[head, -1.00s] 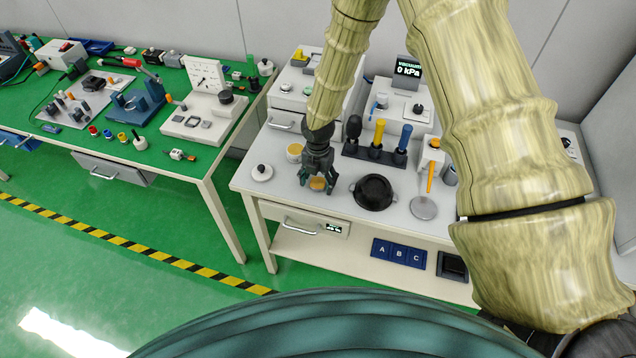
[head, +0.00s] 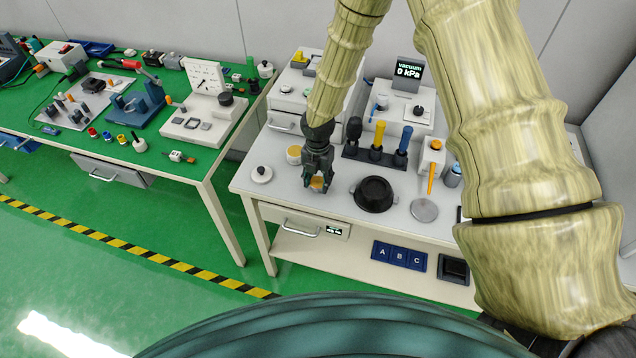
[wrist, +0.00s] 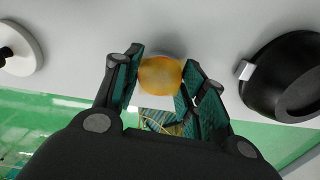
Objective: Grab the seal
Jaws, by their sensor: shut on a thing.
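The seal appears as a small round orange-yellow piece (wrist: 160,75) between my fingertips in the wrist view. It also shows low between the fingers in the head view (head: 317,183). My gripper (wrist: 160,85) is shut on it, with the teal finger pads at its left and right sides. In the head view my gripper (head: 318,180) points down at the front part of the white table. Whether the seal touches the tabletop cannot be told.
On the white table (head: 285,210), a white lid with a black knob (head: 261,174) is left of my gripper and a black bowl (head: 374,193) is right. A yellow-topped jar (head: 294,155) and a rack of handled tools (head: 376,145) stand behind. A metal disc (head: 424,210) lies further right.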

